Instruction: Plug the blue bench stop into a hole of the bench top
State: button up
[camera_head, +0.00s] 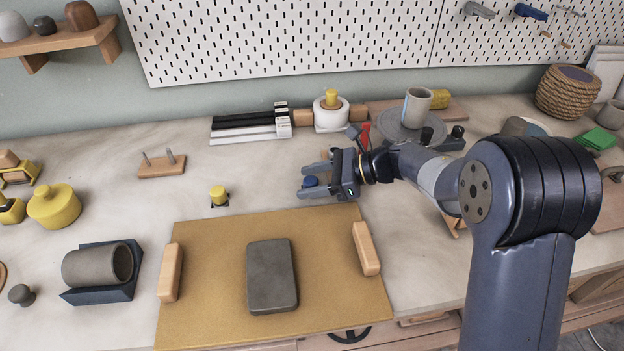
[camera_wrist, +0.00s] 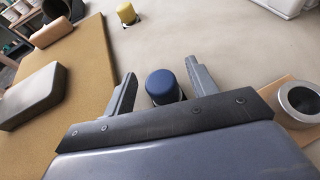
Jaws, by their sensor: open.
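The blue bench stop (camera_wrist: 163,84) has a round blue top and a dark lower part. It shows between the two open fingers of my gripper (camera_wrist: 160,82) in the wrist view, with a gap visible on each side. In the head view the blue stop (camera_head: 311,181) is small and partly hidden between the fingers of my gripper (camera_head: 312,181). The bench top (camera_head: 225,248) is pale. A yellow stop (camera_head: 218,195) stands on it to the left, with dark around its base; it also shows in the wrist view (camera_wrist: 126,12). No empty hole is clearly visible.
A tan mat (camera_head: 210,300) with a grey block (camera_head: 272,276) and two wooden bars lies in front. A wooden block with two pegs (camera_head: 162,165) is at the left. Tools and a grey turntable (camera_head: 385,135) stand behind. Bare bench lies around the yellow stop.

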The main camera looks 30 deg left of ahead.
jog(key=b+v, duration=0.1)
jog(key=v, duration=1)
